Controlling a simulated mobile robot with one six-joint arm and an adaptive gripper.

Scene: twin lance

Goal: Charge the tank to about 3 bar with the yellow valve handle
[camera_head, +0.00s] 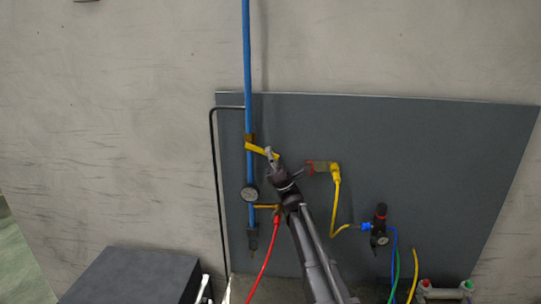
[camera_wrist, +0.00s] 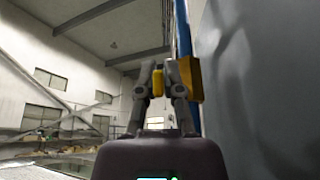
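The yellow valve handle (camera_head: 256,149) sticks out to the right and slightly down from the brass valve on the blue pipe (camera_head: 247,60). My gripper (camera_head: 271,157) is at the handle's outer end. In the wrist view, yellow (camera_wrist: 158,82) fills the space between the fingers, so my gripper is shut on the handle. The brass valve body (camera_wrist: 192,78) shows just right of the fingers, by the blue pipe. I cannot make out a tank.
A grey panel (camera_head: 430,140) backs the pipework. A red hose (camera_head: 267,255) hangs from a lower yellow fitting (camera_head: 266,207). A yellow hose (camera_head: 336,205) runs to a black regulator (camera_head: 380,222) at the right. A dark box (camera_head: 130,277) stands at the lower left.

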